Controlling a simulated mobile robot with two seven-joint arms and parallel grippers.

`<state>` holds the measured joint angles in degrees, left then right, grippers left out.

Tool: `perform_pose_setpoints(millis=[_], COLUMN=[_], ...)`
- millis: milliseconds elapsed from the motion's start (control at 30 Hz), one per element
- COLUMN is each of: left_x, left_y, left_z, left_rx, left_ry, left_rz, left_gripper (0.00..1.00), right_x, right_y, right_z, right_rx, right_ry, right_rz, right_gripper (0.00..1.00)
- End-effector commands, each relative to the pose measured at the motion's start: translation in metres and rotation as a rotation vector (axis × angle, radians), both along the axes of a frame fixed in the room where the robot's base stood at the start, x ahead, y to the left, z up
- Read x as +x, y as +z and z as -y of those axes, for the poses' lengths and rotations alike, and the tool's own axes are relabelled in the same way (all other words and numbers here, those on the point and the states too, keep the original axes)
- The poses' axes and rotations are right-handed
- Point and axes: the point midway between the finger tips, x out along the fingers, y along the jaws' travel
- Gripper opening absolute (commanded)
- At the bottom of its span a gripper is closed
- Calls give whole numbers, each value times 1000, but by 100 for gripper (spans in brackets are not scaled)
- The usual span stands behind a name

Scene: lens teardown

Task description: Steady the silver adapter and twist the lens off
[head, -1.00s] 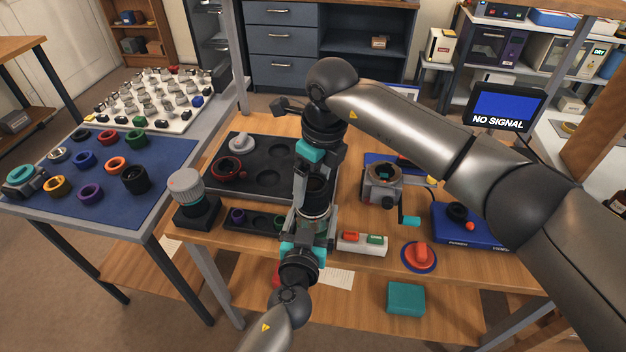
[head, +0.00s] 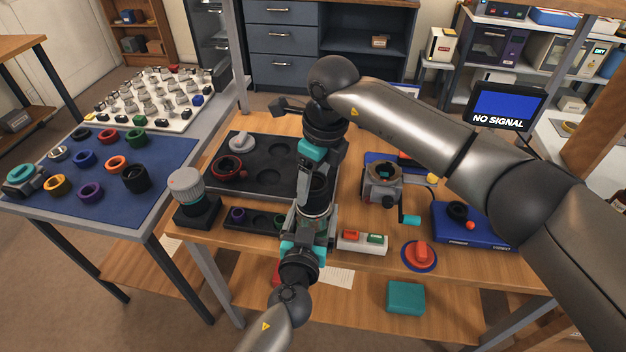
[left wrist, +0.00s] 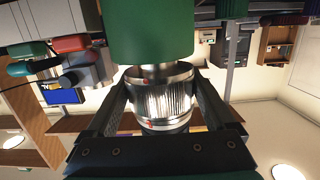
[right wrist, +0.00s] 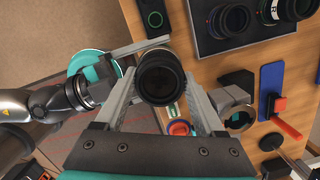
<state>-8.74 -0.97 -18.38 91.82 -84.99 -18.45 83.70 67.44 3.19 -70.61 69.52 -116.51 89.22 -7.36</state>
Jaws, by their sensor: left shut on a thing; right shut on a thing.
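The silver adapter (left wrist: 163,102) is a ribbed metal ring between the two fingers of my left gripper (head: 312,228), which is shut on it. A dark green cylinder (left wrist: 150,32) stands just above it in the left wrist view; a rim of the adapter shows below it, and I cannot tell if the two still touch. In the right wrist view the black lens (right wrist: 162,80) shows end-on between the fingers of my right gripper (head: 316,184), which is shut on it from above. In the head view the grippers hide most of both parts.
A black tray (head: 262,182) lies behind and left, with a knobbed stand (head: 187,190) beside it. Right of the grippers are a grey box-shaped fixture (head: 381,186), a switch box (head: 362,243) and a red knob (head: 420,254). A blue case (head: 470,228) lies farther right.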

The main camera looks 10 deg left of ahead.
Motion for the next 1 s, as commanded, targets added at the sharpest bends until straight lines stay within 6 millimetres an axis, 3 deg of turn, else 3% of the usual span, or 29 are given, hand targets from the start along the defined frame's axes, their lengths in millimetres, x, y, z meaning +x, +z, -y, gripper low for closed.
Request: perform_pose_setpoints(millis=[200,500,800,1000], left_x=[0,0,0,0], left_y=[-1,0,0,0], left_z=[0,0,0,0], left_rx=[0,0,0,0], left_ry=[0,0,0,0], left_rz=[-1,-1,-1,-1], left_gripper=[0,0,0,0], right_x=[0,0,0,0], right_y=[1,1,1,1], right_z=[0,0,0,0], right_rx=[0,1,-1,1], right_ry=[142,158,359,379], right_rz=[1,1,1,0], right_gripper=[0,0,0,0])
